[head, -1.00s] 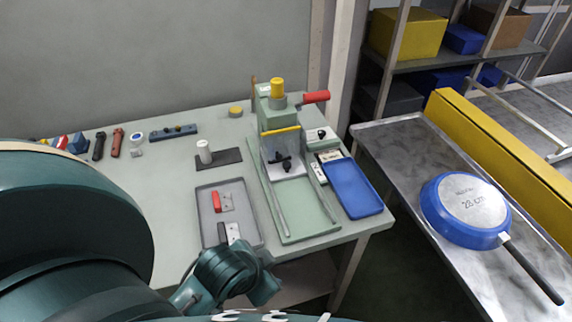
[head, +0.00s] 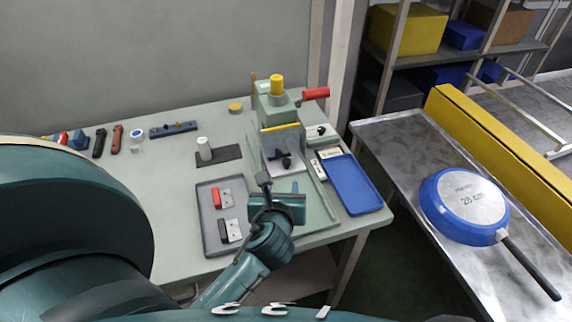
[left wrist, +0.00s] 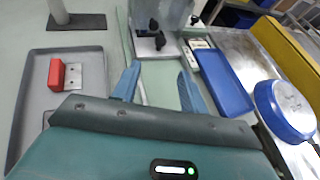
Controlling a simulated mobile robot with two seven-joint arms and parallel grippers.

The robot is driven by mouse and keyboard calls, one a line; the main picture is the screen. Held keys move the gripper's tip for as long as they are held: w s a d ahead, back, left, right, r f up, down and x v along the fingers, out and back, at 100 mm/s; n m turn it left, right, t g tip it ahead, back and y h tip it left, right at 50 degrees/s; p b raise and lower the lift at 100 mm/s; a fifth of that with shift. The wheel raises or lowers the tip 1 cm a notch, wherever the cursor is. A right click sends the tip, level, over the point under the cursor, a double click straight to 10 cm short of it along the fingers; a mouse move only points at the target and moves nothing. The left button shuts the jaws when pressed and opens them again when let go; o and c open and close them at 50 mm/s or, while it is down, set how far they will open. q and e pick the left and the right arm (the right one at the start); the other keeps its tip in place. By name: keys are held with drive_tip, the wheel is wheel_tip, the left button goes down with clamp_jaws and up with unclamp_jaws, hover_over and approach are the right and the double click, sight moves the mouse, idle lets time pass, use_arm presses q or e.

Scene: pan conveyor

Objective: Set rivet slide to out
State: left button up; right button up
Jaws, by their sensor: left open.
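The green riveting press (head: 277,105) stands on the bench with a yellow cap and a red-handled lever. A plate with black knobs (head: 283,160) sits at its front, also seen in the left wrist view (left wrist: 160,40). A small block with a black knob (head: 321,132) and a pale labelled strip (head: 320,168) are at its right side. I cannot tell for sure which is the rivet slide. My left gripper (head: 280,184) is open and empty over the press's base, in front of the plate. Its two blue fingers (left wrist: 159,71) are spread in the left wrist view. My right gripper is not seen.
A grey tray (head: 207,235) with red and black handles lies left of the press. A blue tray (head: 354,186) lies to the right. A blue pan (head: 465,205) lies upside down on the metal conveyor table. Several small tools line the bench's back left.

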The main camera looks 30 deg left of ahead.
sight(286, 163)
use_arm(q)
drive_tip(key=shift+w+a+f, duration=0.15)
drive_tip(key=shift+w+a, duration=0.05)
drive_tip(key=shift+w, duration=0.35)
drive_tip(key=x, duration=1.2)
drive_tip(key=shift+a, duration=0.1)
drive_tip(key=shift+c, duration=0.3)
clamp_jaws()
